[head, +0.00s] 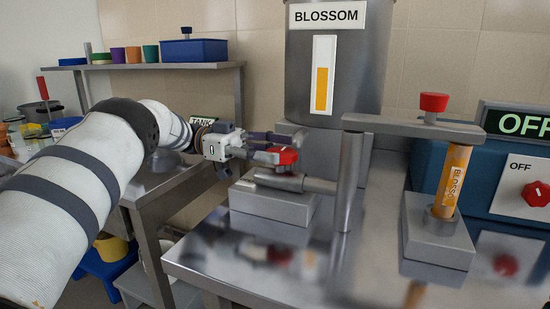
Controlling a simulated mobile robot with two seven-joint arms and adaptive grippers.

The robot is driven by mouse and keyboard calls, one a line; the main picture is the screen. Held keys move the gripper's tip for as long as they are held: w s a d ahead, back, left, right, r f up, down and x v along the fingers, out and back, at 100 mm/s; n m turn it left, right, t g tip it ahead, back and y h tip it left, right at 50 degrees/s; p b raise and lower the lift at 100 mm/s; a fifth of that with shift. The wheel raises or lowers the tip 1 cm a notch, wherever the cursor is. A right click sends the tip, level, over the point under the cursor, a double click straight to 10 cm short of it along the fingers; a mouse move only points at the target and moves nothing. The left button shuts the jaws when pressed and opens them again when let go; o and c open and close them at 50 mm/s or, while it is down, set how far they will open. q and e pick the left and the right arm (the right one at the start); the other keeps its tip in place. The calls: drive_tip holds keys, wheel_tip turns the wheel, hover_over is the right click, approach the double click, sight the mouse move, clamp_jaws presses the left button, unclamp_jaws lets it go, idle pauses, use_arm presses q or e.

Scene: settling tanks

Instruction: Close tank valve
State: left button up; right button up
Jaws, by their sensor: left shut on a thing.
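A grey metal tank (310,75) labelled BLOSSOM stands at the back centre, with an orange level strip in its white gauge (322,77). A pipe with a red valve handle (286,157) sits in front of its base. My left gripper (272,153) reaches in from the left and is shut on the red handle. Its fingers partly hide the handle, so I cannot tell how far the valve is turned. My right gripper is not in view.
A clamp stand with a red knob (433,102) holds an orange BLOSSOM tube (453,180) at the right. A blue box (505,170) with a red OFF dial and an OFF display stands behind it. Shelves with pots and a blue bin (194,50) are at the left.

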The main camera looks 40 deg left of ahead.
sight(274, 150)
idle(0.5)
use_arm(q)
drive_tip(key=o, duration=1.2)
drive_tip(key=shift+d, duration=0.15)
drive_tip(key=shift+c, duration=0.2)
drive_tip(key=shift+r, duration=0.15)
wheel_tip(274, 150, up, 10)
drive_tip(key=shift+f, duration=0.1)
